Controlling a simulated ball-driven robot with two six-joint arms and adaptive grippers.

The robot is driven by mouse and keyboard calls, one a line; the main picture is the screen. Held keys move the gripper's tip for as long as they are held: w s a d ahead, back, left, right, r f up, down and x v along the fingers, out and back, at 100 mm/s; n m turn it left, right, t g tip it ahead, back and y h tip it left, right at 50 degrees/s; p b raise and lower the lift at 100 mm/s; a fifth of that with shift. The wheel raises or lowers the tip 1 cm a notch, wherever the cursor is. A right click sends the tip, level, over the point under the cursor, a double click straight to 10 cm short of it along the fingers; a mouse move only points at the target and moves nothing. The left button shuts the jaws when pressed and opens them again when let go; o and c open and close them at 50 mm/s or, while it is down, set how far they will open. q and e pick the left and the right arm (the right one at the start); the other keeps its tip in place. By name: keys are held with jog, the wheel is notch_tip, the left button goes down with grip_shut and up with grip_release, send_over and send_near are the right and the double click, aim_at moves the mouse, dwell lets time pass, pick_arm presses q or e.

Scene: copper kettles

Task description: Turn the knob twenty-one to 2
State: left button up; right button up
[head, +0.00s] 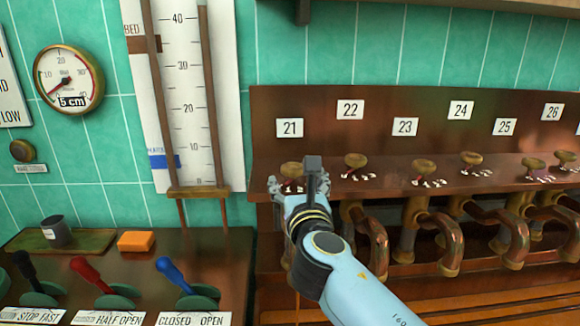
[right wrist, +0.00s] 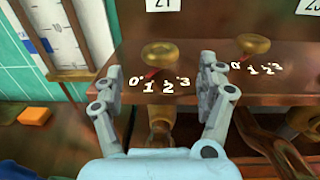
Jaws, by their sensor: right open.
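Knob twenty-one (head: 291,169) is a round brass knob on the wooden shelf under the white 21 label (head: 289,128). It also shows in the right wrist view (right wrist: 160,54), with white digits 0 to 3 in front of it. A red pointer (right wrist: 152,73) under the knob points forward and left, towards the 0 and 1 side. My right gripper (head: 298,186) is open in front of the knob. In the right wrist view its fingers (right wrist: 158,80) stand on either side of the knob and digits, apart from the knob. My left gripper is not in view.
Neighbouring knob twenty-two (head: 355,160) stands to the right, with more knobs beyond. Copper pipes (head: 372,240) hang below the shelf. At left are a tall scale (head: 188,100), an orange block (head: 136,241), a dark cup (head: 55,231) and several levers.

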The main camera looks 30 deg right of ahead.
aim_at(294, 172)
jog(key=x, duration=0.3)
jog(key=shift+w+d, duration=0.15)
jog(key=shift+w, duration=0.25)
jog(key=shift+x, duration=1.35)
jog(key=shift+c, duration=1.7)
jog(key=c, duration=0.8)
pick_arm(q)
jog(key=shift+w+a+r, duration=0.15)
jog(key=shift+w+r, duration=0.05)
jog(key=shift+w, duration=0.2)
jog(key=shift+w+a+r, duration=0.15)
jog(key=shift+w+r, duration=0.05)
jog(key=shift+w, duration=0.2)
pick_arm(e)
jog(key=shift+c, duration=0.2)
